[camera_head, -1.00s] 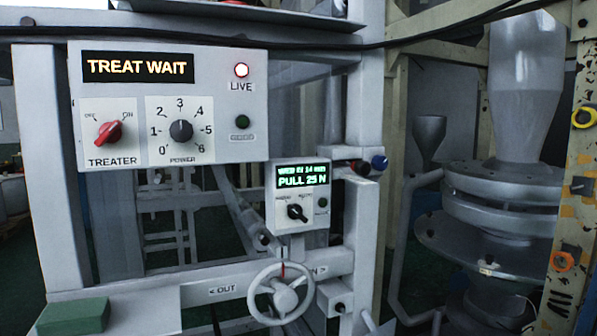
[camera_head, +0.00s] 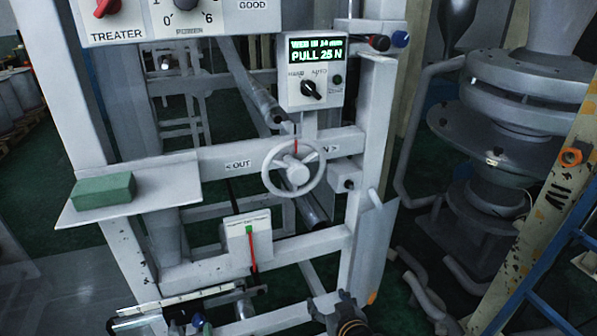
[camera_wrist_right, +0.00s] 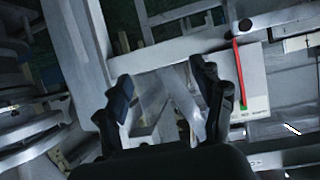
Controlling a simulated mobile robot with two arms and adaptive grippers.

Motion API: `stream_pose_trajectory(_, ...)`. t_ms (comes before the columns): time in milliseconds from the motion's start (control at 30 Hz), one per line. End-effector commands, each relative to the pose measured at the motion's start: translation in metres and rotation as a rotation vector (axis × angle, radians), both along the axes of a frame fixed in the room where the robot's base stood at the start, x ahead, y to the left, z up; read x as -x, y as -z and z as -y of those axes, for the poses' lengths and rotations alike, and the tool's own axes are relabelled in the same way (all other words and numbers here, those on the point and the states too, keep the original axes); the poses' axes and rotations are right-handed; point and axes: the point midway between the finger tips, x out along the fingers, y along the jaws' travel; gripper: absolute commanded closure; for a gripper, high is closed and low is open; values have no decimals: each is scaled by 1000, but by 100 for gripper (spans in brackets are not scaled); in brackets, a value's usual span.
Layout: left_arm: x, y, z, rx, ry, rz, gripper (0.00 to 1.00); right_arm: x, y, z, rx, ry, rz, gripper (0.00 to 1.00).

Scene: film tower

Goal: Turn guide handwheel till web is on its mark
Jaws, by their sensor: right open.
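The guide handwheel (camera_head: 297,173), a pale spoked wheel, is on the crossbar between the OUT label (camera_head: 238,164) and a partly hidden IN label (camera_head: 329,149). A red mark stands at its top. The green display (camera_head: 315,49) above appears to read WEB IN 14 mm, PULL 25 N. A red pointer with a green tip (camera_head: 250,245) lies on a white plate lower down; it also shows in the right wrist view (camera_wrist_right: 239,75). My right gripper (camera_head: 340,304) is low, below the wheel and apart from it. Its fingers (camera_wrist_right: 162,88) are open and empty. My left gripper is not seen.
A green block (camera_head: 104,190) sits on a shelf left of the wheel. Below the display is a black selector knob (camera_head: 311,90). A grey machine (camera_head: 500,140) and a yellow post (camera_head: 545,215) stand to the right. Space in front of the wheel looks clear.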

Motion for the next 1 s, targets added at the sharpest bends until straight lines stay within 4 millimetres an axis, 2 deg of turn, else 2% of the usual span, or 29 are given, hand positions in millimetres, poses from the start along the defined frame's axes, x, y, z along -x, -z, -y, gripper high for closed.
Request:
stream_pose_trajectory(33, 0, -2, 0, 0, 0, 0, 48, -9, -57, -8, -27, -10, 85, 32)
stream_pose_trajectory(100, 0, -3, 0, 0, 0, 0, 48, -11, -123, -16, -59, -21, 181, 32)
stream_pose_trajectory(200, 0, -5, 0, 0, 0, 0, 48, -4, -201, -23, -100, -36, 297, 32)
stream_pose_trajectory(300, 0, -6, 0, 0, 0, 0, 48, 10, -256, -25, -131, -47, 382, 32)
stream_pose_trajectory(333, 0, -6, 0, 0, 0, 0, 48, 13, -268, -26, -138, -50, 401, 32)
stream_pose_trajectory(433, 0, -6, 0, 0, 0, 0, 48, 22, -291, -26, -154, -56, 438, 32)
stream_pose_trajectory(567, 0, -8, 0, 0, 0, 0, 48, 19, -300, -28, -159, -58, 452, 32)
stream_pose_trajectory(667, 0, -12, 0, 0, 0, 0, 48, 8, -301, -32, -158, -57, 451, 32)
stream_pose_trajectory(1000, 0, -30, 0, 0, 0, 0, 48, -51, -301, -53, -158, -57, 449, 32)
